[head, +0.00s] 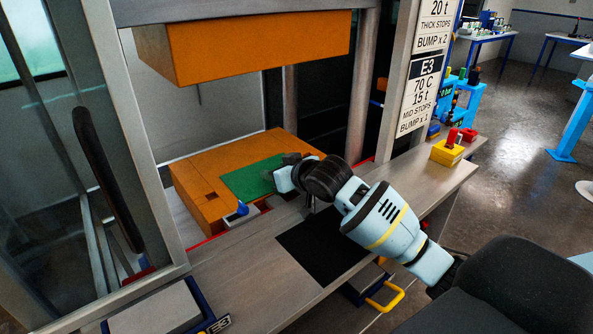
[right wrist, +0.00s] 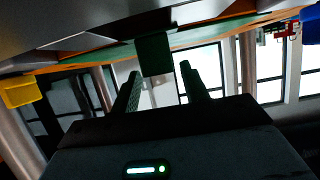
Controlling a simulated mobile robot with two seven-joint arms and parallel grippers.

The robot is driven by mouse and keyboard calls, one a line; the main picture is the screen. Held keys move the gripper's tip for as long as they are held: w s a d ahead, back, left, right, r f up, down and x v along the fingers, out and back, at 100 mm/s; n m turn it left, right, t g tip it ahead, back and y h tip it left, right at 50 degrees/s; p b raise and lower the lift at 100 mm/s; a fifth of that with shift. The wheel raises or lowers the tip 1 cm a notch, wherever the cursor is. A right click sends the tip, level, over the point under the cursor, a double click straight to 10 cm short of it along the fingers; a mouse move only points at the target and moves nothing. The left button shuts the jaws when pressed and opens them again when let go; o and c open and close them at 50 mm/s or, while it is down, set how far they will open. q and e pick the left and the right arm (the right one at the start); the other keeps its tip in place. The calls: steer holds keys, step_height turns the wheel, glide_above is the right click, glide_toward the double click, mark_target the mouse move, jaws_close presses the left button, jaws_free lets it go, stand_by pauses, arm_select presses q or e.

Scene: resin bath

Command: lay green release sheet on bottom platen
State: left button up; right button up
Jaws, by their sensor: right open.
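The green release sheet (head: 250,179) lies on the orange bottom platen (head: 213,163), over its middle and right part. Its right end is hidden behind my right gripper (head: 281,172), which is at the platen's front right edge. In the right wrist view a green piece of the sheet (right wrist: 153,54) shows just beyond and between the fingertips of the right gripper (right wrist: 160,75). The two fingers stand apart, and I see no grip on the sheet. My left gripper is not in view.
The orange upper platen (head: 250,45) hangs above with a wide gap. A small block with a blue knob (head: 242,208) sits at the bottom platen's front edge. A black mat (head: 318,250) lies on the front ledge. A yellow box (head: 447,152) stands right.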

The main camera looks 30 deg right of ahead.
steer(key=v, duration=1.1)
steer(key=shift+s+d+r, duration=0.15)
steer(key=shift+s+r, duration=0.1)
steer(key=shift+r, duration=0.1)
